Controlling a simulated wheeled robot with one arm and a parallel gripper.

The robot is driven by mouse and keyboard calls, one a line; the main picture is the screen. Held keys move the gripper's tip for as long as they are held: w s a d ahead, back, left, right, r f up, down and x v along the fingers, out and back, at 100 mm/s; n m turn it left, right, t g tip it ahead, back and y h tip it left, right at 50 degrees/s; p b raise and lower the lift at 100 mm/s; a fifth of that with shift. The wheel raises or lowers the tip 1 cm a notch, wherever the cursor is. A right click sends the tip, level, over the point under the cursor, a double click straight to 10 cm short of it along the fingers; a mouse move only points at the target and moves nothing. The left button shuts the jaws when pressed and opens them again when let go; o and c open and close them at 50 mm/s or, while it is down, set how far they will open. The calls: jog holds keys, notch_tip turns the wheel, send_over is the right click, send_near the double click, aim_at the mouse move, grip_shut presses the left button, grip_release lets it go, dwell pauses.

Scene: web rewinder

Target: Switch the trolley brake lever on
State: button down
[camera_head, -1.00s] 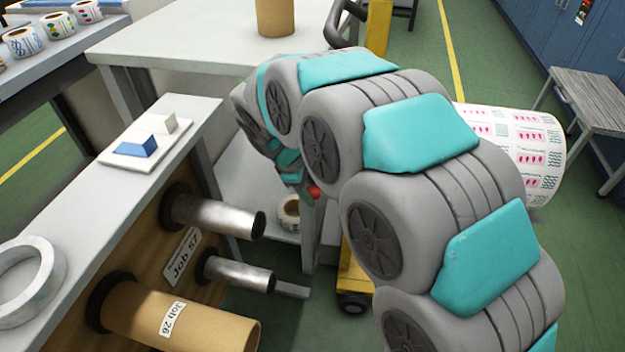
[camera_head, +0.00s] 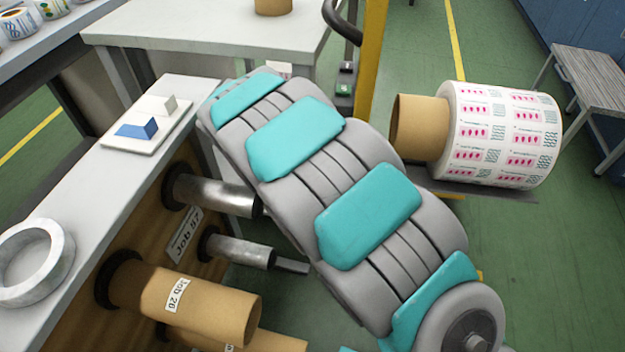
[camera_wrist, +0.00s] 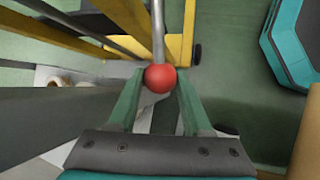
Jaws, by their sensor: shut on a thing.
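The brake lever shows in the wrist view as a grey rod with a red ball knob (camera_wrist: 160,78) at its near end. My gripper (camera_wrist: 158,88) has its two green fingers on either side of the red knob, shut on it. The yellow trolley frame (camera_wrist: 178,48) with a dark caster lies just beyond the lever. In the head view the trolley's yellow post (camera_head: 371,60) stands behind my arm. My arm hides the lever and my gripper there.
A large printed label roll (camera_head: 500,135) on a cardboard core sits on the trolley at right. The rewinder's metal shafts (camera_head: 215,192) and a brown core (camera_head: 185,298) stick out left of my arm. A white table (camera_head: 200,38) stands behind.

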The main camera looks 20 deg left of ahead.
jog(key=shift+s+f, duration=0.15)
jog(key=shift+f, duration=0.05)
jog(key=shift+c, duration=1.8)
grip_release()
jog(key=shift+r, duration=0.1)
jog(key=shift+a+r, duration=0.1)
jog(key=shift+r, duration=0.45)
jog(key=shift+s+d+r, duration=0.1)
jog(key=shift+r, duration=0.55)
jog(key=shift+s+d+r, duration=0.1)
jog(key=shift+r, duration=0.5)
jog(key=s+d+r+b, duration=0.1)
jog(key=s+d, duration=0.8)
jog(key=s, duration=0.3)
jog(key=shift+d+r+b, duration=0.2)
jog(key=shift+d+b, duration=0.2)
